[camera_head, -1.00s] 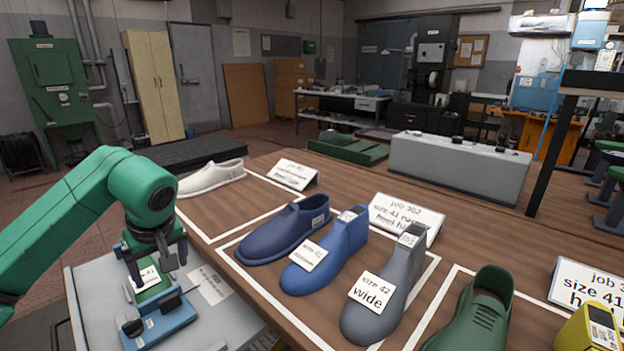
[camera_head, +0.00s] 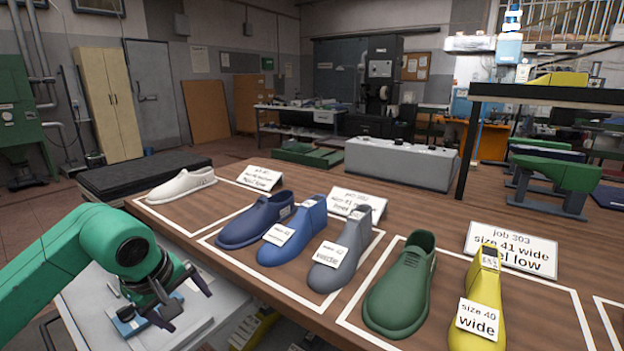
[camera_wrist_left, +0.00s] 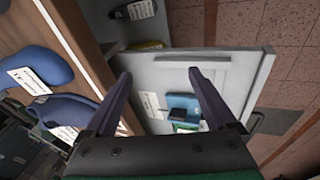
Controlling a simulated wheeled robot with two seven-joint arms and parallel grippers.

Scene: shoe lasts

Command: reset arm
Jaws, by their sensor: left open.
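My left gripper (camera_head: 190,306) is at the left, above a grey surface beside the wooden table. It is open and empty, its two fingers apart, as the left wrist view (camera_wrist_left: 160,85) also shows. Below it a small blue fixture (camera_head: 128,318) sits on the grey surface; the left wrist view shows the fixture (camera_wrist_left: 182,101) with a green part in it. On the table stand a white last (camera_head: 180,187), a dark blue shoe (camera_head: 254,222), a blue last (camera_head: 297,232), a grey last (camera_head: 342,252), a green shoe (camera_head: 402,288) and a yellow last (camera_head: 485,300). My right gripper is not in view.
The wooden table (camera_head: 440,216) has white outlined areas and job cards, such as the job 303 card (camera_head: 512,249). A long grey box (camera_head: 400,165) stands at its far edge. A dark shelf frame (camera_head: 540,94) rises at the right.

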